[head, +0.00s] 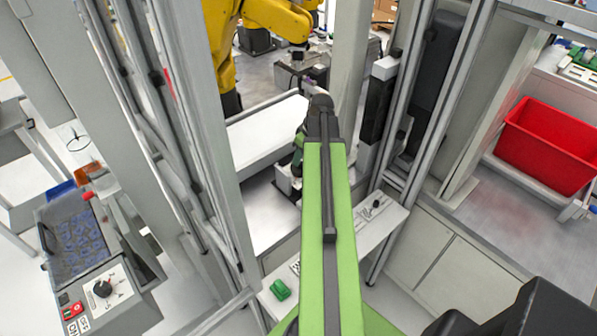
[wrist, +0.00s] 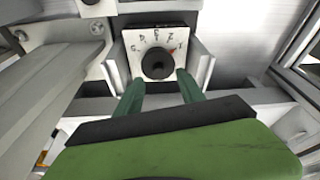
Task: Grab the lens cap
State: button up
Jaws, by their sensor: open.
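I cannot make out a clear lens cap in either view. In the wrist view a round black knob-like piece (wrist: 157,64) with a dark centre sits on a white plate (wrist: 137,66) marked with numerals; I cannot tell whether it is the lens cap. My gripper (wrist: 161,77) is open, its two green fingers apart, with their tips just below the black piece in the picture. Nothing shows held between them. In the head view my gripper (head: 297,160) is mostly hidden behind my green arm.
Grey metal posts (head: 203,130) stand close on both sides of my arm. A yellow robot arm (head: 262,15) is at the back. A red bin (head: 548,147) is at right. A control box (head: 103,290) is at lower left.

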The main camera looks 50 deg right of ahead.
jog(key=b+x, duration=0.3)
jog(key=x, duration=0.1)
jog(key=shift+w+d+f, duration=0.15)
jog(key=shift+f, duration=0.05)
jog(key=shift+r, duration=0.2)
grip_shut()
